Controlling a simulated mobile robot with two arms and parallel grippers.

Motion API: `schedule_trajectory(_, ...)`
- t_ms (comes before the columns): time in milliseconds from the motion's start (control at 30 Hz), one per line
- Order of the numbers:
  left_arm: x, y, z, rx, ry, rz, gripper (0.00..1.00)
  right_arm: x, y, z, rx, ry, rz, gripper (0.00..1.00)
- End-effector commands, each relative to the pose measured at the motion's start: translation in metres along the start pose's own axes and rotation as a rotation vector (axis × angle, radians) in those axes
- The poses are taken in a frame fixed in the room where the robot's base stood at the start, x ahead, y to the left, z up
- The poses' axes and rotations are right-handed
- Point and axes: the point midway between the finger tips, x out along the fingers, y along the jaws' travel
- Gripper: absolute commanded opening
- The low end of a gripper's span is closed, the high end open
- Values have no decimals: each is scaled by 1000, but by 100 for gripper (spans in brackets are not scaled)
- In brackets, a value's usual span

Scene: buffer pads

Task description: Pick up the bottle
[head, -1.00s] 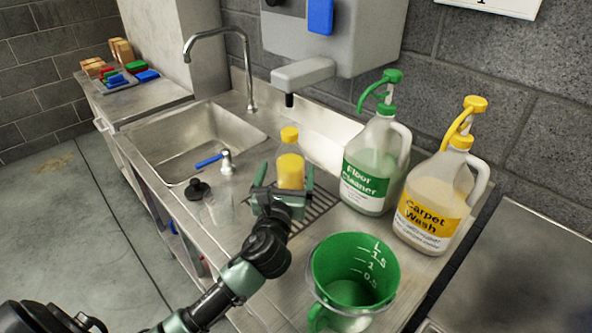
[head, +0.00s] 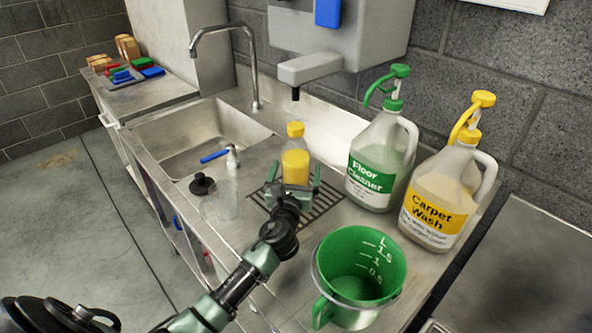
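The bottle (head: 295,163) with a yellow label stands upright on the steel counter by the drain grate, below the wall dispenser. My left gripper (head: 294,178) is at its lower part, on the near side. Its two fingers are spread, one to each side of the bottle in the picture. The bottle's base is partly hidden behind the gripper, and I cannot tell whether the fingers touch it. My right gripper is not in view.
A floor cleaner jug (head: 381,158) and a carpet wash jug (head: 446,195) stand to the right. A green measuring jug (head: 358,272) is in front. A clear container (head: 221,203) stands left of my gripper, near the sink (head: 200,138).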

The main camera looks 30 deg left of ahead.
Motion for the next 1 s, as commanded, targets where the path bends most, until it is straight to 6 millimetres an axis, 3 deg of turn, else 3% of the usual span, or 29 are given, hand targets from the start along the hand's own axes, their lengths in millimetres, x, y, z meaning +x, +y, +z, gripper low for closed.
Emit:
schedule_trajectory(267,2,0,0,0,1,0,90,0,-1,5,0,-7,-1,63)
schedule_trajectory(500,2,0,0,0,1,0,23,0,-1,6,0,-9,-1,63)
schedule_trajectory(600,2,0,0,0,1,0,0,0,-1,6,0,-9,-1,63)
schedule_trajectory(1000,3,0,9,1,-6,-2,0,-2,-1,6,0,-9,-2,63)
